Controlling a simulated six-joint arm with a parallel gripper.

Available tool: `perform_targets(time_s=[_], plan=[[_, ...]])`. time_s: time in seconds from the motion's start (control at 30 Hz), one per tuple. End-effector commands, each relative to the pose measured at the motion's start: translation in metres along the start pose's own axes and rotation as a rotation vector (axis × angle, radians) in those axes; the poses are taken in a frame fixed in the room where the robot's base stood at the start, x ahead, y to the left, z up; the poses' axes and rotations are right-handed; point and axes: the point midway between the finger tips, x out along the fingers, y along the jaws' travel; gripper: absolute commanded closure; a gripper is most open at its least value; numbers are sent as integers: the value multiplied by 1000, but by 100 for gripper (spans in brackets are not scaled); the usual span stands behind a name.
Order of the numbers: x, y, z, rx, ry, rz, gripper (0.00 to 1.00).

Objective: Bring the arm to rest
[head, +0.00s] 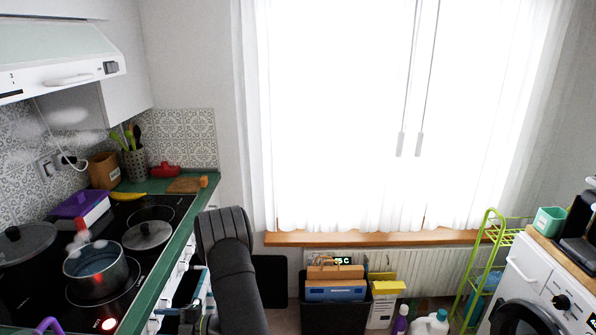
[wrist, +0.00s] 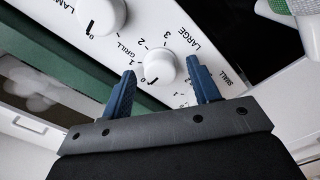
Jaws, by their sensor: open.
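My gripper (wrist: 161,68) shows in the wrist view with its two blue fingers apart. A white round knob (wrist: 159,66) on a white control panel appears between the fingertips, with a visible gap on each side. I cannot tell how far the fingertips are from the panel. Print reading GRILL, LARGE and SMALL surrounds this knob. Nothing is held. In the head view my dark grey arm (head: 232,265) reaches up from the bottom, left of centre, and bends toward the counter front. The gripper itself is mostly hidden there.
A second white knob (wrist: 100,15) sits at the wrist view's upper left. In the head view a pot (head: 95,270) stands on the black hob near a glowing red spot. A black bin (head: 335,315) stands right of my arm, and a green rack (head: 478,265) farther right.

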Motion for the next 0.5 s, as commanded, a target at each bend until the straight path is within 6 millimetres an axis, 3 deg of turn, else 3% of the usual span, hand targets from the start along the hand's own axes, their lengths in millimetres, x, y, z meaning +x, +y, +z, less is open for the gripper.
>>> perform_targets(time_s=[0.5], plan=[[2,0,0,419,0,1,44]])
